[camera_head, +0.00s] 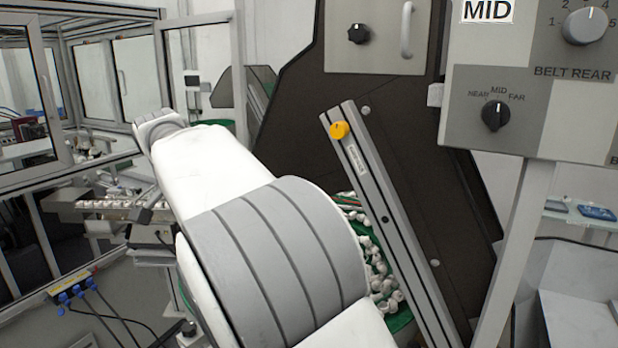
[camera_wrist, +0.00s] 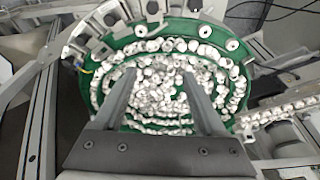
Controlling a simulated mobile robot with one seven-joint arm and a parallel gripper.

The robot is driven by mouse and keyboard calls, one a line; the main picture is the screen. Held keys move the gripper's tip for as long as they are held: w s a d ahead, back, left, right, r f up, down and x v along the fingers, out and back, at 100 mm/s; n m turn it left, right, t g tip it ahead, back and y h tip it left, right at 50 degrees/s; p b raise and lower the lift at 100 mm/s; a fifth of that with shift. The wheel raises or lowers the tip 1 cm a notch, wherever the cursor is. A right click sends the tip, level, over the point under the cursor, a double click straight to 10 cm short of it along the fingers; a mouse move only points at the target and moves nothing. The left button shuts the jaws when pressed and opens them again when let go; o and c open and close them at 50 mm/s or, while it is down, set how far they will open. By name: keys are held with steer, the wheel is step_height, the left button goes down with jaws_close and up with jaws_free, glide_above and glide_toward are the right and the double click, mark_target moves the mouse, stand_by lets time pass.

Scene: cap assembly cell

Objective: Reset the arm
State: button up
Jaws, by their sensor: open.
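My gripper (camera_wrist: 158,85) shows in the wrist view with its two grey fingers spread apart and nothing between them. It points down over a round green feeder bowl (camera_wrist: 110,60) filled with many small white caps (camera_wrist: 160,82). The fingertips overlap the caps in the picture; I cannot tell how high above them they are. In the head view my large white and grey arm fills the middle and hides my gripper. Part of the caps (camera_head: 378,270) shows in the green bowl (camera_head: 401,320) to the right of the arm.
A slanted metal rail with an orange knob (camera_head: 339,130) stands right of my arm, before a dark machine panel (camera_head: 300,115). A control box (camera_head: 545,80) with dials is at the upper right. Framed glass enclosures (camera_head: 100,75) stand at left. A cap track (camera_wrist: 285,108) leaves the bowl rightward.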

steer(key=s+d+r+n+y, duration=0.1)
steer(key=s+d+r, duration=0.15)
steer(key=d, duration=0.85)
steer(key=s+d+r+n+y, duration=0.15)
steer(key=s+d, duration=0.25)
steer(key=d, duration=0.6)
steer(key=s+d+f+n+t, duration=0.1)
steer(key=s+d+f+n, duration=0.1)
steer(key=s+d, duration=0.4)
steer(key=s+d+f+n+t, duration=0.2)
steer(key=s+d+f, duration=0.3)
steer(key=s, duration=0.6)
steer(key=shift+d+n+h, duration=0.35)
steer(key=shift+d+h, duration=0.1)
steer(key=shift+d, duration=0.1)
steer(key=c, duration=0.4)
steer(key=shift+o, duration=0.2)
steer(key=shift+a, duration=0.1)
steer(key=shift+a, duration=0.15)
